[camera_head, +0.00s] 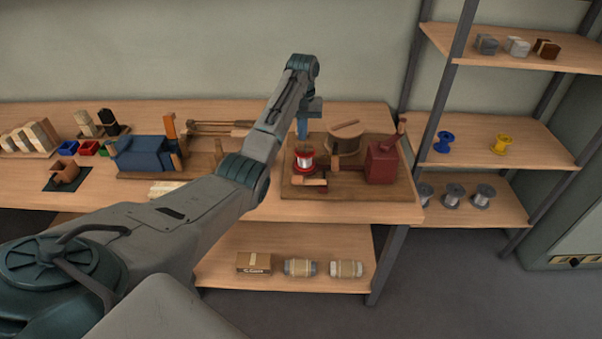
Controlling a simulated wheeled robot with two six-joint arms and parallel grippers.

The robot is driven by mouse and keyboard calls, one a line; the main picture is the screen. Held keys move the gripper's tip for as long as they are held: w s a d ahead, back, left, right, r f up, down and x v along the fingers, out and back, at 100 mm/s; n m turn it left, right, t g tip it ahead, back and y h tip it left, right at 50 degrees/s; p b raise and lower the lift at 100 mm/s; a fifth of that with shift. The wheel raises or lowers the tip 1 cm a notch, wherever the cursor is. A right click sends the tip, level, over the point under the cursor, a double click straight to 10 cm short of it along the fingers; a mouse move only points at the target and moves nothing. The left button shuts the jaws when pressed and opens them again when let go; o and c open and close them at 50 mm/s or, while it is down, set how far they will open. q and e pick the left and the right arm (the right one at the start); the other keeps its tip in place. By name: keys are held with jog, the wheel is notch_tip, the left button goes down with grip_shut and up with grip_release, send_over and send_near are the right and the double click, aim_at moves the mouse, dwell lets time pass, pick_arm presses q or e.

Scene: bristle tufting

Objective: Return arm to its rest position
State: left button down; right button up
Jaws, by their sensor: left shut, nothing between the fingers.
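My left arm reaches in from the lower left across the bench. Its gripper (302,128) points down above the wooden board (345,188) at the right part of the bench. The gripper is shut and looks empty. A red and silver wire spool (304,160) stands on the board just below the fingertips. I cannot tell whether the fingers touch it. My right gripper is not in view.
The board also bears a red block machine (381,163) and a round wooden drum (343,143). A blue machine (144,153) stands left on the bench (228,112). A rack (518,150) with yellow, blue and grey spools stands at the right. The lower shelf (290,244) holds a box and bundles.

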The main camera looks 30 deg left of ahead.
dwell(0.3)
